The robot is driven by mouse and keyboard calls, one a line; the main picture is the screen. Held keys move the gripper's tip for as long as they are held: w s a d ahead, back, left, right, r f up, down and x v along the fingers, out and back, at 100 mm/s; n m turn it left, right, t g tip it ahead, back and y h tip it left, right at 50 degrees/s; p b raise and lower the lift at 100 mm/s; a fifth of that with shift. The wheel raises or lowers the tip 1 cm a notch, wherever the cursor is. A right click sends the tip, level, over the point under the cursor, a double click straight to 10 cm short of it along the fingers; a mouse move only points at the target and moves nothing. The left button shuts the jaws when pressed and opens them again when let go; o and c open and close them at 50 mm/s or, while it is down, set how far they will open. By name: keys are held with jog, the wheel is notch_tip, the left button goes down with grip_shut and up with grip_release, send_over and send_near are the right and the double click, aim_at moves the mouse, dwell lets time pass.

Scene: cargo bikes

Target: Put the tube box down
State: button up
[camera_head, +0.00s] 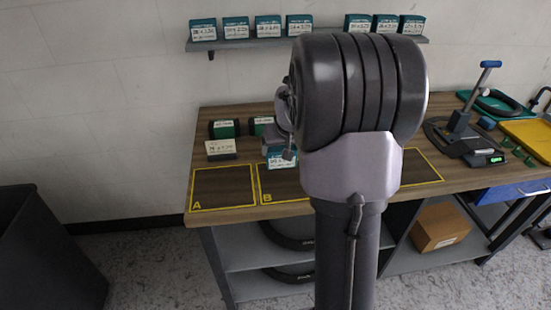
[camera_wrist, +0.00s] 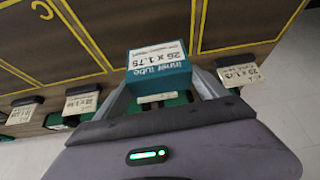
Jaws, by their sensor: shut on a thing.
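My gripper (camera_wrist: 162,80) is shut on a teal tube box (camera_wrist: 158,76), with one finger on each side. In the head view, part of the tube box (camera_head: 281,162) shows beside my arm, near the back edge of outlined zone B (camera_head: 272,197). My arm hides the rest of it. I cannot tell whether the box touches the bench. Zone A (camera_head: 222,203) is empty, to the left. My arm covers the middle zones.
A label card (camera_head: 220,148) and green boxes (camera_head: 224,129) stand behind the zones. A shelf (camera_head: 230,44) above holds several teal boxes. A clamp stand with a scale (camera_head: 483,158) is at right. Beneath the bench are tyres and a cardboard box (camera_head: 438,228).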

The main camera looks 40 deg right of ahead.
aim_at(276, 154)
jog(key=shift+w+f, duration=0.2)
jog(key=shift+w, duration=0.95)
jog(key=f+b, duration=0.1)
jog(key=f, duration=0.1)
jog(key=f+b, duration=0.1)
jog(key=shift+w+f+b, duration=0.2)
jog(key=shift+f+b, duration=0.2)
jog(key=shift+a+r, duration=0.1)
jog(key=shift+r, duration=0.1)
jog(key=shift+f, duration=0.15)
jog(key=o, duration=1.5)
jog(key=shift+c, duration=0.2)
jog(key=shift+r+p, duration=0.25)
jog(key=shift+p, duration=0.05)
jog(key=p+v, duration=0.4)
jog(key=v, duration=0.8)
jog(key=s+a+r+t+y, duration=0.1)
jog(key=s+a+r, duration=0.2)
jog(key=a, duration=0.6)
jog(key=s+a+r+y, duration=0.1)
jog(key=s+a+r, duration=0.2)
jog(key=a, duration=0.6)
jog(key=s+a+f+n+y, duration=0.1)
jog(key=s+a+y, duration=0.2)
jog(key=s+a, duration=1)
jog(key=shift+s+a, duration=0.35)
jog(key=shift+s, duration=0.45)
